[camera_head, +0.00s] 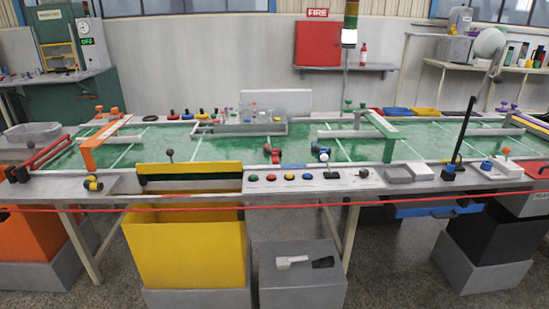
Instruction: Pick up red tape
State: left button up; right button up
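No object is plainly a roll of red tape. A thin red band (300,206) runs across the front of the long green-topped table (225,148), just below its front edge. A small red and dark item (271,155) lies on the green top near the middle, too small to identify. A row of small coloured items, with a red one (173,115) among them, stands along the back edge. Neither of my grippers is in view.
Several coloured buttons (290,176) sit on the front ledge. A yellow bin (187,252) and a grey box (299,276) stand below. An orange arch (103,138) and a green one (382,128) rise over the table. A black post (463,135) stands at right.

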aim_at(274, 156)
jog(key=z, duration=0.4)
jog(key=k, duration=0.55)
jog(key=z, duration=0.8)
jog(key=k, duration=0.6)
jog(key=z, duration=0.55)
jog(key=i, duration=2.15)
jog(key=u, duration=1.75)
jog(key=i, duration=1)
jog(key=u, duration=1.1)
